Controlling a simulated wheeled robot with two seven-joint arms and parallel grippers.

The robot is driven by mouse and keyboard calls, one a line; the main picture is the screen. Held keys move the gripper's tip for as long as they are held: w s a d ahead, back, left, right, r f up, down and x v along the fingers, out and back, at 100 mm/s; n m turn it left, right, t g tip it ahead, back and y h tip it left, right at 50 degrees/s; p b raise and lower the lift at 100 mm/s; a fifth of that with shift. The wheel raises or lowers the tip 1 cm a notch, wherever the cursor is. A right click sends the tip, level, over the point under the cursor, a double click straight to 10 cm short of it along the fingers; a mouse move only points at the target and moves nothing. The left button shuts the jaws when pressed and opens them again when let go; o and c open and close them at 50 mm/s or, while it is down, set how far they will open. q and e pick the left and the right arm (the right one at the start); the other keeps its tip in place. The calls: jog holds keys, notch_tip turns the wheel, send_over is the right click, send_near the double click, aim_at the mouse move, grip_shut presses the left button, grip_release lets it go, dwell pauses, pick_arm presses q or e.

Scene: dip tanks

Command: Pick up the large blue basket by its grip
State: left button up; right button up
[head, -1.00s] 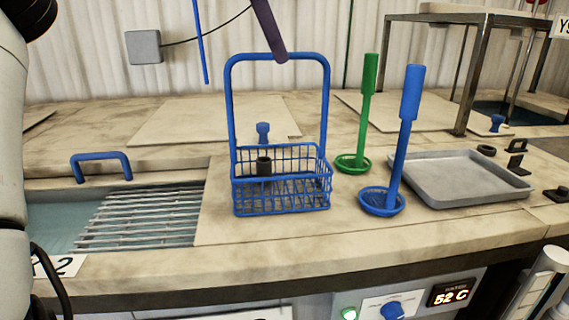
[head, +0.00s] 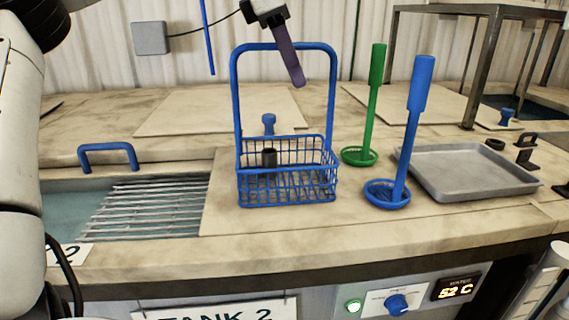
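The large blue basket (head: 287,190) stands upright on the worktop, with a tall arched handle whose top bar is the grip (head: 310,46). A small dark cylinder (head: 269,157) shows inside it. My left gripper (head: 295,76) reaches down from the top of the picture. A purplish finger crosses in front of the grip bar, its tip below the bar in the picture. I cannot tell whether it touches the bar. Only one finger shows clearly, so its opening cannot be judged. The basket rests on the worktop. My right gripper is not in view.
An open tank with a slatted rack (head: 150,210) and a blue handle (head: 108,150) lie left. A metal-legged stand (head: 480,60) is back right.

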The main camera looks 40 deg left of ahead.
pick_arm(q)
jog(key=shift+f, duration=0.2)
dwell(0.4)
grip_shut()
dwell(1.2)
